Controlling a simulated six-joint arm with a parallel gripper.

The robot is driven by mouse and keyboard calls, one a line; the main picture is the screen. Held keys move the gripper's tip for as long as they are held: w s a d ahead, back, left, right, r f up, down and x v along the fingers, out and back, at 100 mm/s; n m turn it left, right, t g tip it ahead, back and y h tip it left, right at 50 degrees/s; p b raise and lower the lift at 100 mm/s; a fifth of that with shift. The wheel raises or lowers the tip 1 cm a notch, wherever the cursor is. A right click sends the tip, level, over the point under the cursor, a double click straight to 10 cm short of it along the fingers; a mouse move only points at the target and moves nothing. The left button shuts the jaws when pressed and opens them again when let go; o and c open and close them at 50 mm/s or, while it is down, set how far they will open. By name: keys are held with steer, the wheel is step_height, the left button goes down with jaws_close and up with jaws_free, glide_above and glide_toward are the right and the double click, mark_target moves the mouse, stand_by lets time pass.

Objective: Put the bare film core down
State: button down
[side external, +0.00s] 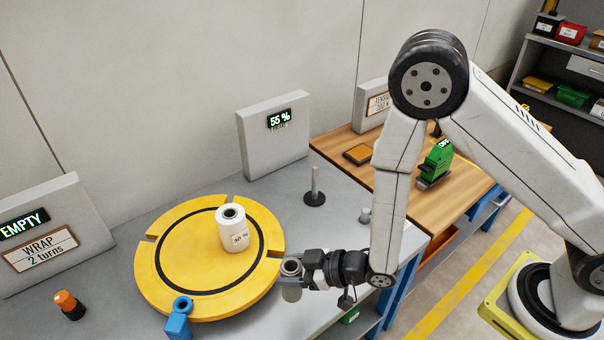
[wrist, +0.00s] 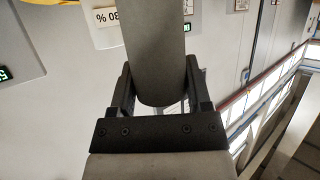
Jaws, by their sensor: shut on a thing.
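The bare film core (side external: 291,293) is a plain grey tube, held upright near the front edge of the grey bench. My gripper (side external: 293,271) comes in from the right and is shut on it. In the wrist view the core (wrist: 155,45) stands between both fingers of my gripper (wrist: 158,88). I cannot tell whether the core's lower end touches anything.
A grey post (side external: 315,182) on a black base stands behind. Bare bench (side external: 275,190) shows around the post.

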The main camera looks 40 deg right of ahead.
steer(key=shift+f, duration=2.2)
steer(key=shift+f, duration=1.8)
steer(key=shift+f, duration=0.15)
jaws_free()
steer(key=v, duration=1.2)
